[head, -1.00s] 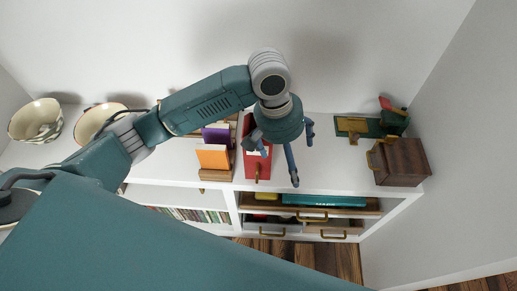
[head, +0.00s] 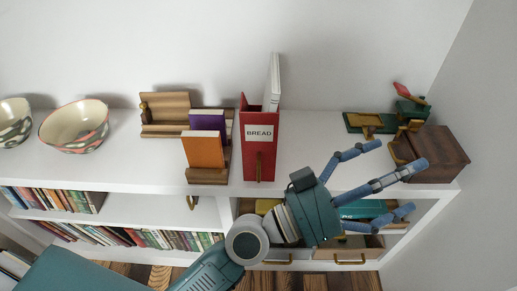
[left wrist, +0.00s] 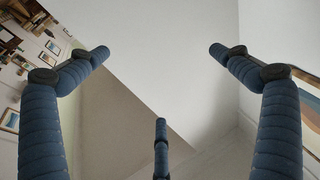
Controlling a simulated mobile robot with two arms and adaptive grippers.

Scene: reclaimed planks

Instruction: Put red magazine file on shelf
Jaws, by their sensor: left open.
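The red magazine file (head: 260,160), labelled BREAD, stands upright on the white shelf unit's top (head: 310,165). A white book or folder (head: 272,84) sticks up out of it. My left gripper (head: 400,174) is to the right of the file and nearer the front edge, apart from it. Its blue fingers are spread and empty, pointing right. My right gripper is not in view.
Bowls (head: 74,126) are at the left. A brown wooden box (head: 440,155) and a green-and-brass device (head: 370,124) are at the right. Books and drawers lie below.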

